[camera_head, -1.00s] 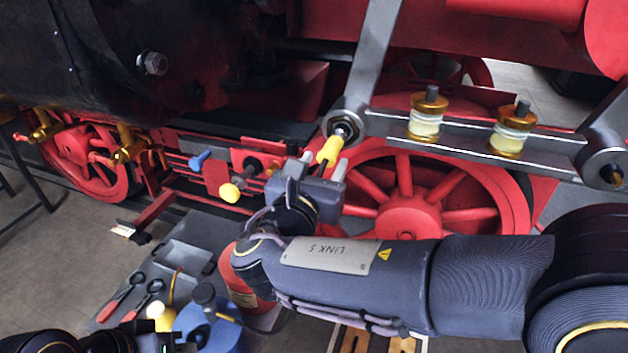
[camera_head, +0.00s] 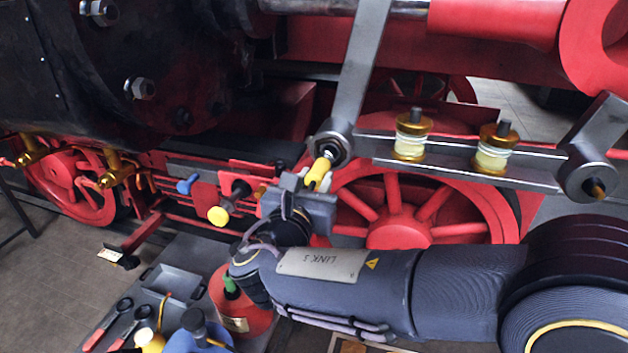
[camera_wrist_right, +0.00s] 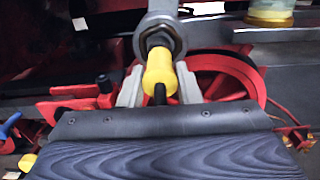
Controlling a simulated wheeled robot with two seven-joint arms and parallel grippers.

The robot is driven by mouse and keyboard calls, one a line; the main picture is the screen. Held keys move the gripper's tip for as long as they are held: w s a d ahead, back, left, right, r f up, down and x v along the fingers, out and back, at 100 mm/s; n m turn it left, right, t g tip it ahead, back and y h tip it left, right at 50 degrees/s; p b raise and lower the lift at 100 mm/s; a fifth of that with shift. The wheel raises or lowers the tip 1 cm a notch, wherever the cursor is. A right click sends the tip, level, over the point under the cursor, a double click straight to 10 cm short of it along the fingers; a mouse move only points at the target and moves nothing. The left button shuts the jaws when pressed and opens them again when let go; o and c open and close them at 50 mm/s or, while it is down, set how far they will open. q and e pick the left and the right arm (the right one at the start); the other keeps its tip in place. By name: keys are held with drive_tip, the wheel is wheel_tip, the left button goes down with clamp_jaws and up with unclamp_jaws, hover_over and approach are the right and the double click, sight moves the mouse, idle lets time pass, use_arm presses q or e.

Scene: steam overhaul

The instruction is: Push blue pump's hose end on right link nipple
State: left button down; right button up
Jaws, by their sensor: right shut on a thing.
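The blue pump (camera_head: 190,343) stands at the bottom of the head view, cut off by the frame edge. My right gripper (camera_head: 312,187) is shut on a yellow hose end (camera_head: 318,174), with a finger on each side of it in the right wrist view. A short black piece of hose (camera_wrist_right: 160,93) shows below the yellow sleeve (camera_wrist_right: 159,70). The sleeve's far end points at the right link nipple (camera_head: 328,153), at the lower eye of the steel link (camera_head: 345,125). It overlaps the eye (camera_wrist_right: 159,35) in the wrist view; I cannot tell how far it is on. My left gripper is out of view.
A red spoked wheel (camera_head: 397,228) is behind my right gripper. A yellow knob (camera_head: 217,215) and a blue knob (camera_head: 187,185) stick out to the left. Below are a red can (camera_head: 240,312) and a grey tray (camera_head: 170,285). A steel bar (camera_head: 455,172) carries two brass-and-glass cups (camera_head: 410,135).

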drive_tip(key=shift+s, duration=0.1)
drive_tip(key=shift+v, duration=2.35)
